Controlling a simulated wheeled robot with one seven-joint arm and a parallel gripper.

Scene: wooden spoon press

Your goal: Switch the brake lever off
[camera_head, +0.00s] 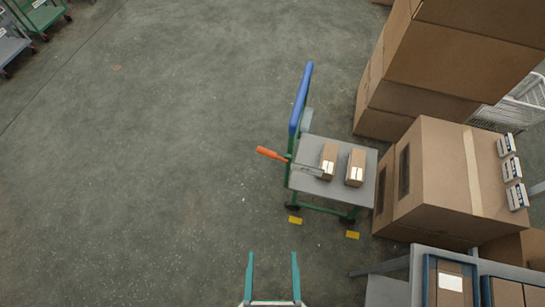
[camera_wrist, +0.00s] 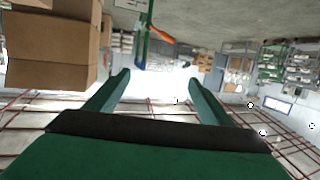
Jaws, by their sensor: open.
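The brake lever (camera_head: 271,154) has an orange handle that sticks out to the left of a small cart (camera_head: 308,184). The cart has a grey top, a green frame and a blue push handle (camera_head: 301,97). In the wrist view, the orange lever (camera_wrist: 161,35) shows at the top, beside the cart's green frame (camera_wrist: 142,35). My gripper (camera_head: 273,256) is at the bottom of the head view, below and left of the cart. Its teal fingers are apart with nothing between them. It also shows in the wrist view (camera_wrist: 158,80), and it is clear of the lever.
Two small boxes (camera_head: 328,160) (camera_head: 355,167) stand on the cart. Large cardboard boxes (camera_head: 440,180) stand close on its right. A table with blue trays (camera_head: 430,285) is at the bottom right. Yellow floor pieces (camera_head: 295,220) lie by the wheels. The floor to the left is clear.

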